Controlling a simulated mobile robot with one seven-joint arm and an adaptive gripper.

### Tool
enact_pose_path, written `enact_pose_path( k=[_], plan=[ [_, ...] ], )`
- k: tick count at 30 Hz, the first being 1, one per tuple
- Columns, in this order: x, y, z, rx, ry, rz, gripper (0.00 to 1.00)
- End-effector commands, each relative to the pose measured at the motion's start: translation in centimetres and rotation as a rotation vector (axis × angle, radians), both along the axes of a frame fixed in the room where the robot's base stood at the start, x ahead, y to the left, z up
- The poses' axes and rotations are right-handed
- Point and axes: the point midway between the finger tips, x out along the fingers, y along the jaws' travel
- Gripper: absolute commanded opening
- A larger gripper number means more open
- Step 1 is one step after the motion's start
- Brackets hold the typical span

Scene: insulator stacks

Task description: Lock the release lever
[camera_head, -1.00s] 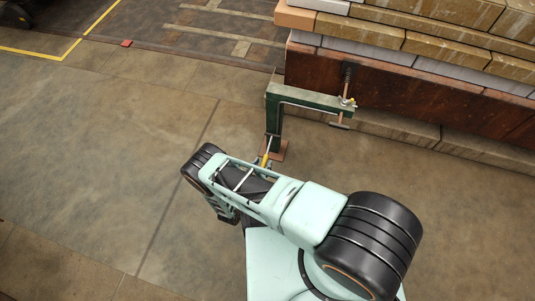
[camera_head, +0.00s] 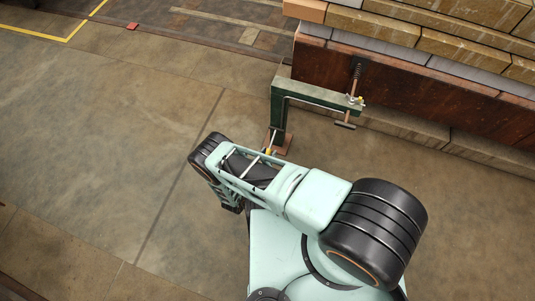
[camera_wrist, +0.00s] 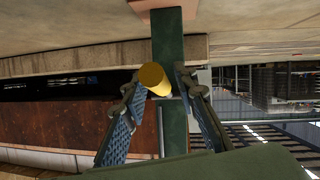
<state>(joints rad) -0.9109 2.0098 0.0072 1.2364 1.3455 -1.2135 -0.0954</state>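A green stand (camera_head: 277,112) with a horizontal arm stands upright on a rust-brown foot plate. Its arm ends in a screw clamp (camera_head: 352,102) beside the stack. A thin rod with a yellow end, which looks like the release lever (camera_head: 268,151), shows low beside the post. In the wrist view, the yellow cylindrical end (camera_wrist: 153,77) is large in front of the green post. My gripper (camera_wrist: 160,88) has one blue-padded finger on each side of it. The fingers are apart, with a gap on the right; contact on the left is unclear. My arm hides the gripper in the head view.
A stack of rusty and yellowish blocks (camera_head: 440,75) stands right behind the stand, close to its clamp. The concrete floor (camera_head: 90,140) to the left is clear. Yellow floor lines (camera_head: 70,38) show at the far left.

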Motion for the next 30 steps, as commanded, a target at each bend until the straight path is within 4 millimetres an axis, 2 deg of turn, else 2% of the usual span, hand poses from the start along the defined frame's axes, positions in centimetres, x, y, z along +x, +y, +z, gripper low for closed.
enact_pose_path(
  k=[1,6,20,30],
  plan=[
    [0.0,0.0,0.0,0.0,0.0,0.0,0.19],
    [0.0,0.0,0.0,0.0,0.0,0.0,0.0],
    [0.0,0.0,0.4,0.005,0.012,-0.001,0.0],
    [-0.2,0.1,3.0,0.063,0.17,-0.004,0.0]
  ],
)
